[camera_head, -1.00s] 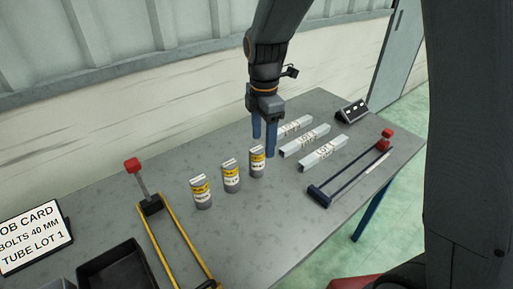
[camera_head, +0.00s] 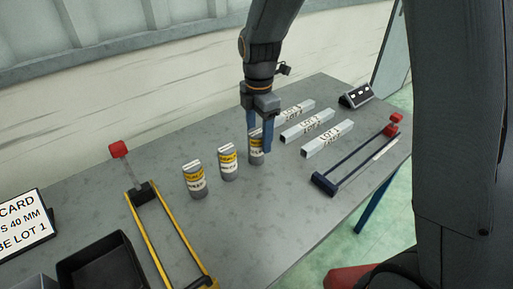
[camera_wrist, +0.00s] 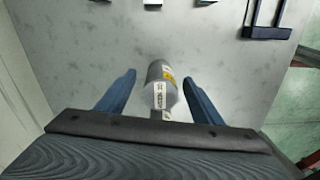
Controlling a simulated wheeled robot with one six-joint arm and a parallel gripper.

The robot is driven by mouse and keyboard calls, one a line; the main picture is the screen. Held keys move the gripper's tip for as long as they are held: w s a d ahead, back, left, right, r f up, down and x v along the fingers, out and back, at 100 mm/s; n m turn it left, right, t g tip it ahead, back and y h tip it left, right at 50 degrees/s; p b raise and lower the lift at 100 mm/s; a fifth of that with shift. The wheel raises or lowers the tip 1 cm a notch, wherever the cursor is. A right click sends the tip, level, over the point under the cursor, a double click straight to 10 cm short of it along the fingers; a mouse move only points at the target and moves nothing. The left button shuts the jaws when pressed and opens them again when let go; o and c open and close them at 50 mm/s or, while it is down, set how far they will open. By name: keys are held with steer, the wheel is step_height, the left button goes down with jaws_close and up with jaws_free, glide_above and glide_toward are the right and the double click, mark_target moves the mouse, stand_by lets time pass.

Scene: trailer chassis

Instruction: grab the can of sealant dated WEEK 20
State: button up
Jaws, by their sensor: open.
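Three grey cans with yellow and white labels stand in a row on the grey table: a left can (camera_head: 195,180), a middle can (camera_head: 228,162) and a right can (camera_head: 255,148). Their week markings are too small to read in the head view. My gripper (camera_head: 260,148) is open, with its blue fingers pointing down around the right can and partly covering it. In the wrist view, that can (camera_wrist: 161,85) lies between the two spread fingers (camera_wrist: 160,98), apart from both. Its top label is too small to read surely.
Several pale square tubes marked LOT (camera_head: 327,139) lie right of the cans. A blue clamp (camera_head: 350,160) lies at the right, a yellow clamp (camera_head: 165,235) at the left. A black tray (camera_head: 100,268) and job card (camera_head: 20,225) are at the front left.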

mark_target(256, 151)
steer(key=shift+s+a+f+p, duration=0.15)
steer(key=shift+f+p, duration=0.2)
steer(key=shift+f, duration=0.7)
steer(key=shift+s+a+f+p, duration=0.15)
steer(key=shift+f+p, duration=0.2)
steer(key=shift+f, duration=0.65)
steer(key=shift+a+f+p, duration=0.15)
steer(key=shift+f+p, duration=0.2)
steer(key=shift+f, duration=0.7)
steer(key=c, duration=1.3)
